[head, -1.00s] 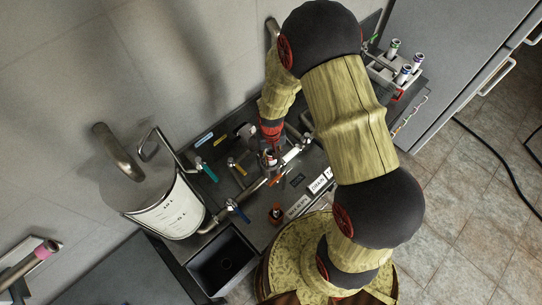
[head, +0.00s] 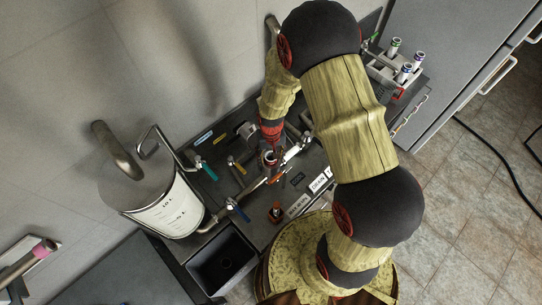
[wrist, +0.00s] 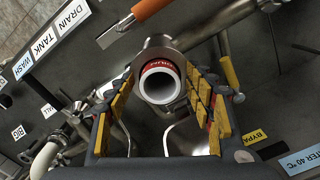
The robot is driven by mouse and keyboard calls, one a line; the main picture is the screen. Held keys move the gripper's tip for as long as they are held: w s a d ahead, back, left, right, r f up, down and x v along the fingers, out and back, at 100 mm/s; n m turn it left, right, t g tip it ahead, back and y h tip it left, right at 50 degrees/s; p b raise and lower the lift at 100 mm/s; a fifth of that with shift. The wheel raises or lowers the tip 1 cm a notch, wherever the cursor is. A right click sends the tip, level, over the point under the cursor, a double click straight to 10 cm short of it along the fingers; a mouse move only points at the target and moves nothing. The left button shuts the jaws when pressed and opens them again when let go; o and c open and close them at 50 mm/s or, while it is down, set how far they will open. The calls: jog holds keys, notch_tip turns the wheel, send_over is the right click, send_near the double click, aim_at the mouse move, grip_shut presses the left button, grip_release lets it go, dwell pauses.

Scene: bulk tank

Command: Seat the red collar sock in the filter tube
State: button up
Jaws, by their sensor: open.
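The red collar sock (wrist: 161,84) shows end-on in the wrist view as a white ring with a red band around it. It sits in the mouth of the metal filter tube (wrist: 154,42), whose rim shows just behind the red band. How deep it sits cannot be told. My gripper (wrist: 163,92) is open, with one yellow-padded finger on each side of the sock and a gap to it on both sides. In the head view my gripper (head: 271,157) is over the pipework, small and partly hidden by my wrist.
A steel vessel with a white scale (head: 172,213) stands at left. A rack with several coloured-collar tubes (head: 396,66) is at upper right. Valves with an orange handle (wrist: 150,9) and a yellow handle (wrist: 230,72) lie close to the fingers. An open black bin (head: 222,262) is at the front.

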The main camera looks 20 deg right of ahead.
jog(key=shift+r, duration=0.1)
notch_tip(320, 180, up, 12)
dwell(0.5)
dwell(0.4)
jog(key=s+r+n+t+b, duration=0.1)
jog(key=s+r+t+b, duration=0.4)
jog(key=s+r+b, duration=0.7)
jog(key=s+b, duration=0.4)
jog(key=b, duration=0.1)
jog(key=shift+t, duration=0.3)
